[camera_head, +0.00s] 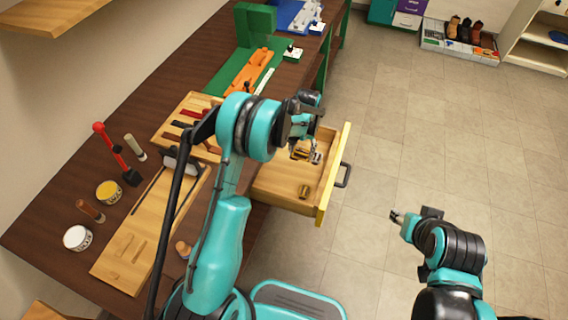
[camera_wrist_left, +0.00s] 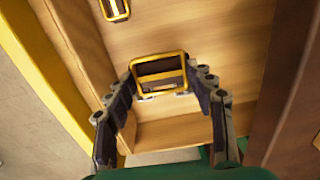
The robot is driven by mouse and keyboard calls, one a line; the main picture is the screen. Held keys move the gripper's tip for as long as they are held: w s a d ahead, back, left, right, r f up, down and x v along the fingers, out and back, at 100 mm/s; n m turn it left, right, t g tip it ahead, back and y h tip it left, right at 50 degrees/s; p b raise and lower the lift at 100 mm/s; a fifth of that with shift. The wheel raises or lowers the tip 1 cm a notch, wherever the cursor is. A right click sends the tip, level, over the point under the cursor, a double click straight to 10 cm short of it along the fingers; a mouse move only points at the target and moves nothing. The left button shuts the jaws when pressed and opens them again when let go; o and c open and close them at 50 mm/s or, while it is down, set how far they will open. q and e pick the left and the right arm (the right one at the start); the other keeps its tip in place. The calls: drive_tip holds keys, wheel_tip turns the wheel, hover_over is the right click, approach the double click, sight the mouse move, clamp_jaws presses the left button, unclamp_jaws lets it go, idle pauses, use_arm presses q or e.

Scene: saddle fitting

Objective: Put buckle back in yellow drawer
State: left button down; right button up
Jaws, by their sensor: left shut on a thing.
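The yellow drawer (camera_head: 347,148) is pulled out from the bench, with a yellow front, a dark handle and a wooden inside. My left gripper (camera_head: 309,156) is over the inside of the drawer, pointing down, shut on a yellow-gold rectangular buckle (camera_head: 299,153). In the left wrist view, the buckle (camera_wrist_left: 160,58) sits between the fingertips of my left gripper (camera_wrist_left: 163,92). I cannot tell whether it touches the drawer floor. A second buckle (camera_head: 304,191) lies on the drawer floor; it also shows in the left wrist view (camera_wrist_left: 115,9). My right gripper (camera_head: 396,216) is over the floor, its opening unclear.
The dark wooden bench (camera_head: 60,195) holds a tool tray (camera_head: 161,133), a wooden board (camera_head: 110,262), a red-handled tool (camera_head: 112,150) and several jars. A green stand (camera_head: 255,22) is at the back. The tiled floor right of the drawer is clear.

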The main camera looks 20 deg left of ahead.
sight(299, 170)
use_arm(q)
wheel_tip(299, 170, down, 10)
drive_tip(key=b, duration=0.3)
drive_tip(key=shift+r, duration=0.2)
drive_tip(key=shift+c, duration=2.3)
unclamp_jaws()
